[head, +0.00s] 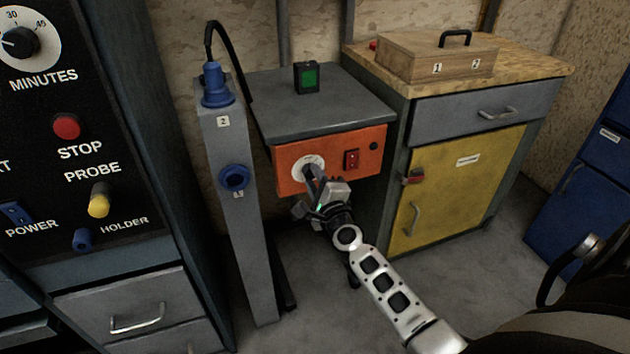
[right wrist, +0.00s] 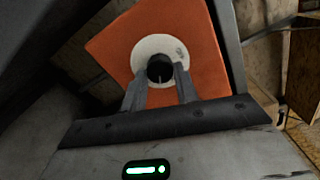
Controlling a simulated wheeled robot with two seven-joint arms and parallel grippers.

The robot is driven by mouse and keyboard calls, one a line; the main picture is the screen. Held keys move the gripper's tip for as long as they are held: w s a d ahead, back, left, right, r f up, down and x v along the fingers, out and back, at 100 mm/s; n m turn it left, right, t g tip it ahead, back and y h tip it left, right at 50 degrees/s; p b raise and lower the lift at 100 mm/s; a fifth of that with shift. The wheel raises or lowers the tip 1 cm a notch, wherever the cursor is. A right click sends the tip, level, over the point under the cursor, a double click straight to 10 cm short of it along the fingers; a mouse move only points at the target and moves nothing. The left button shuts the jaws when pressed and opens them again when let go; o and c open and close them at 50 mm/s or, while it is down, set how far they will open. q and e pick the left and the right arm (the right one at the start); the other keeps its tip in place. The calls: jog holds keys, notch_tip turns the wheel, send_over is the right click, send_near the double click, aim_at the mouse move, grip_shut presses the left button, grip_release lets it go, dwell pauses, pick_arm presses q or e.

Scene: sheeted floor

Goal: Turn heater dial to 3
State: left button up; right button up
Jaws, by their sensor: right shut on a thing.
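The heater is an orange panel (head: 333,160) under a grey top, with a white round dial plate (head: 300,168) on its left part. In the right wrist view the dial knob (right wrist: 160,69) is black with a light pointer mark, in the middle of the white plate. My right gripper (head: 311,173) reaches the knob from below right and is shut on it, one finger on either side. The fingers and hand hide part of the dial and its markings in the head view, and the numbers are too small to read. My left gripper is not in view.
A red switch (head: 351,159) sits right of the dial. A grey post (head: 240,250) with blue sockets stands close on the left. A yellow-door cabinet (head: 455,188) stands right, with a wooden box (head: 437,58) on top. A control panel (head: 75,150) fills the far left.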

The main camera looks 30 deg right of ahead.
jog(key=o, duration=1)
jog(key=v, duration=1.6)
jog(key=shift+a, duration=0.1)
